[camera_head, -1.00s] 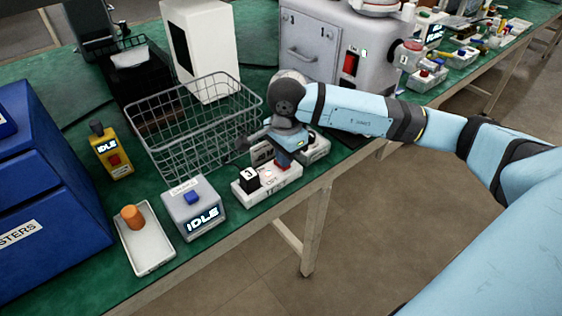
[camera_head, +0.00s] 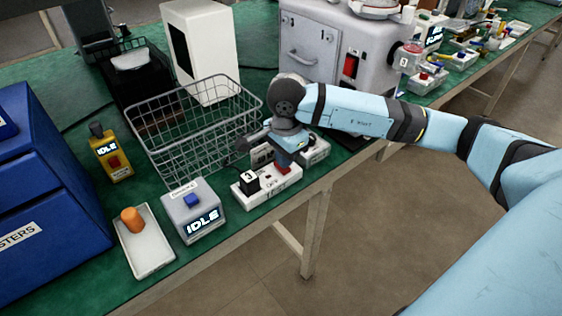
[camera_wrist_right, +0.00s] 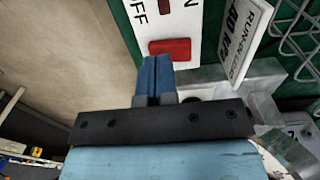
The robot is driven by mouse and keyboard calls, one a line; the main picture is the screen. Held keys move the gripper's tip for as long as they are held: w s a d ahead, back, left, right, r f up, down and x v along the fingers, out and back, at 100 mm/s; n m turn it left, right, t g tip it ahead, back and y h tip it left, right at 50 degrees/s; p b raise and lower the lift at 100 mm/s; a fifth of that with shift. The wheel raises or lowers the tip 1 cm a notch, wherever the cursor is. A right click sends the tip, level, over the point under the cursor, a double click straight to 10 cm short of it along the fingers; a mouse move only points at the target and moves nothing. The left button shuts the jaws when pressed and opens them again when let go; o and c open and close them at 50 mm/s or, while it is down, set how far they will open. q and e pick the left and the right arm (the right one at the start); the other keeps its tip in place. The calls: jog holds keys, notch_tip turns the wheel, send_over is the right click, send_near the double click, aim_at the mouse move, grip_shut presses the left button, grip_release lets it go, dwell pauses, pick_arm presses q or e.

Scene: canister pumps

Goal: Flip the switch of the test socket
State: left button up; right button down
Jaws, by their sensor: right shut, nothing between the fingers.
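The test socket (camera_head: 258,190) is a white block at the table's front edge, with a black plug (camera_head: 249,182) marked 3 in its left part. Its red switch (camera_head: 283,168) is at the right end, and it also shows in the right wrist view (camera_wrist_right: 170,48), between OFF and ON lettering. My right gripper (camera_head: 287,158) is shut and empty, pointing down at the switch. In the right wrist view its blue fingertips (camera_wrist_right: 155,60) are right beside the red switch, overlapping its near edge; I cannot tell whether they touch. My left gripper is out of view.
A wire basket (camera_head: 190,142) stands behind the socket. A grey IDLE box (camera_head: 193,208) is to its left, with a white tray (camera_head: 147,254) holding an orange cylinder beyond. A sign (camera_wrist_right: 240,40) stands close beside the switch. A large grey machine (camera_head: 312,50) is behind.

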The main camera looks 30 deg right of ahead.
jog(key=shift+r+p, duration=1.3)
jog(key=shift+r, duration=1.6)
jog(key=shift+f, duration=0.1)
